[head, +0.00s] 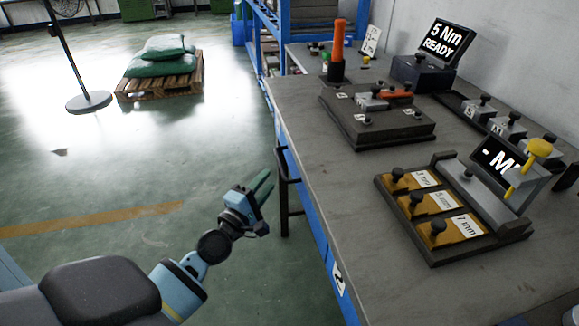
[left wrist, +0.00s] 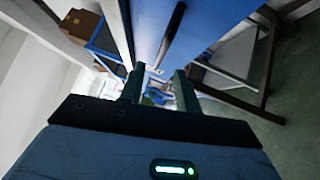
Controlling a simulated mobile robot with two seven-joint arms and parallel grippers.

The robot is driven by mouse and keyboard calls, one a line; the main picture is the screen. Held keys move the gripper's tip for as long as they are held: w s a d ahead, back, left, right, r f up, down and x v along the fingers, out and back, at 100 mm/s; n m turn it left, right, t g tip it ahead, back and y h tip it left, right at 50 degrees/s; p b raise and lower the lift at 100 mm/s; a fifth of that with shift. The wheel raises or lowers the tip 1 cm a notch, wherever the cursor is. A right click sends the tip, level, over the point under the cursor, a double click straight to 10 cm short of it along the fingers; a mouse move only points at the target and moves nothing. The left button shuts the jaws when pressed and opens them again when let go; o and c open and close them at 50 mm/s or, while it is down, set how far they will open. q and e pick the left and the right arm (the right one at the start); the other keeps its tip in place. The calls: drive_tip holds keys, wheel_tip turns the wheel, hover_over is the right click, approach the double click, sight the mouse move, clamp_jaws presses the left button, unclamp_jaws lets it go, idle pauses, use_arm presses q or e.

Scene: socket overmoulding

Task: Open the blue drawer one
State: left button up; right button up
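The blue drawer fronts run under the bench's left edge, seen at a steep angle in the head view (head: 310,212). A dark bar handle (head: 284,180) sticks out from the far part; I cannot read a number there. In the left wrist view a blue front (left wrist: 220,30) and a dark bar (left wrist: 173,35) lie ahead of the fingers. My right gripper is out of view.
The grey bench top (head: 300,110) carries a tray with yellow blocks (head: 440,205), a dark fixture (head: 375,120) and a torque display (head: 445,45). A label reading 2 (head: 340,280) is on the near blue front.

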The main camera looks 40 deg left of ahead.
sight(281, 163)
use_arm(q)
drive_tip(key=shift+w+a+r, duration=0.1)
drive_tip(key=shift+w+r, duration=0.05)
drive_tip(key=shift+w, duration=1.1)
drive_tip(key=shift+w+a+r, duration=0.1)
drive_tip(key=shift+w+r, duration=0.05)
drive_tip(key=shift+w, duration=1.15)
drive_tip(key=shift+w+a+r, duration=0.1)
drive_tip(key=shift+w+r, duration=0.05)
drive_tip(key=shift+w, duration=1.1)
clamp_jaws()
